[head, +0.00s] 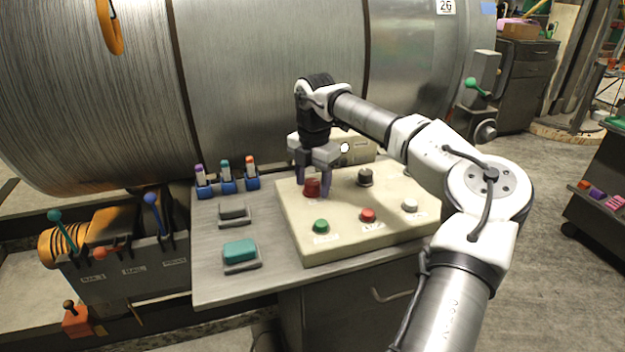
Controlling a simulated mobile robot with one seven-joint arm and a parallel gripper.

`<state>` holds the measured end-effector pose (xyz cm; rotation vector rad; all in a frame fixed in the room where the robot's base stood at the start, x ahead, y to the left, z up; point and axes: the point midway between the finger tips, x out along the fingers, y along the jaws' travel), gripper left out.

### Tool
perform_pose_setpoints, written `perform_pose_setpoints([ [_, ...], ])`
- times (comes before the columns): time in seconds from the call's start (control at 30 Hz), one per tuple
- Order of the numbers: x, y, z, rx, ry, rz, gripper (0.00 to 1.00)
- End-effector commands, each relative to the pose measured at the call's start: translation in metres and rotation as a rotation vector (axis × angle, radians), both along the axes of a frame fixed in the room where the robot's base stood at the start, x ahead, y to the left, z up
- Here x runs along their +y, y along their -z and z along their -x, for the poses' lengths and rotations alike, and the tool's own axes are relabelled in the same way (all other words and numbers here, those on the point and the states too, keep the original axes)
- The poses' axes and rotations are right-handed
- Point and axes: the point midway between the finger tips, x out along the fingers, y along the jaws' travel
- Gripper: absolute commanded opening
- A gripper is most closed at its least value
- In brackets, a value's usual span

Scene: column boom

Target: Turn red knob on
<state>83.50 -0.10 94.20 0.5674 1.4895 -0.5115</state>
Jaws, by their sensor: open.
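The red knob (311,187) sits at the back left of a beige control panel (290,225) on a grey bench. My gripper (313,183) points down over it, its fingers open. One finger shows left of the knob and the other to its right; I cannot tell whether they touch it. Which way the knob is turned is too small to tell.
A black knob (365,177) stands right of the red one. Green (321,226), red (368,215) and white (409,205) buttons line the panel's front. Left are blue holders (227,186) and a teal block (240,251). A big metal drum (260,80) stands behind.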

Motion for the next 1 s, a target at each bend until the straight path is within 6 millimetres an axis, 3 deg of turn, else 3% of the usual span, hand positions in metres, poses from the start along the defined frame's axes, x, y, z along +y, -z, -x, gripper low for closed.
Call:
perform_pose_setpoints([
  [0.17, -0.001, -0.016, 0.0, -0.004, 0.001, 0.002, 0.55],
  [0.63, -0.003, -0.116, 0.002, -0.004, 0.001, 0.0, 0.55],
  [0.8, -0.004, -0.134, 0.003, -0.002, 0.001, -0.001, 0.55],
  [1.0, -0.004, -0.138, 0.003, -0.001, 0.0, -0.001, 0.55],
])
